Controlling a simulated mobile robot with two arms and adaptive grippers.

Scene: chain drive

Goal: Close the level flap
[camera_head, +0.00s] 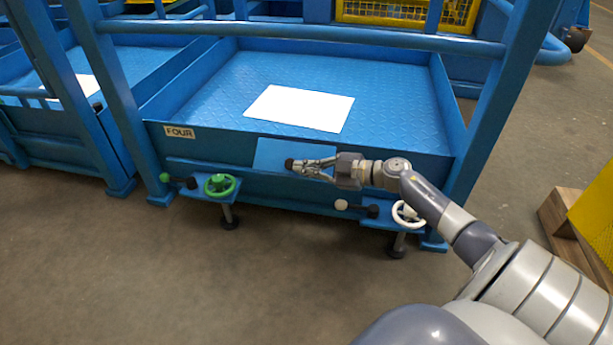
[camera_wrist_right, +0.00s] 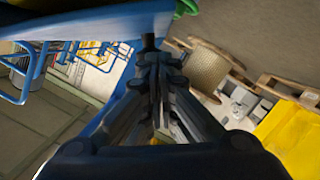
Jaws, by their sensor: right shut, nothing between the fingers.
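The level flap appears to be the lighter blue panel (camera_head: 268,152) on the front wall of the blue platform, right of the "FOUR" label. Its lighter shade sets it off from the wall; I cannot tell its exact angle. My right gripper (camera_head: 291,164) is shut and empty, with its fingertips in front of the panel. The gripper and wrist cover the panel's lower right part, and I cannot tell whether they touch it. In the right wrist view the shut fingers (camera_wrist_right: 149,42) reach up to a pale blue surface (camera_wrist_right: 90,27), probably the flap. My left gripper is not in view.
A green handwheel (camera_head: 220,185) and a white handwheel (camera_head: 408,214) sit below the front wall, with black-and-white or green-ended levers beside them. A white sheet (camera_head: 300,107) lies on the platform floor. Blue posts stand at both sides. A pallet with a yellow item (camera_head: 597,215) is at right.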

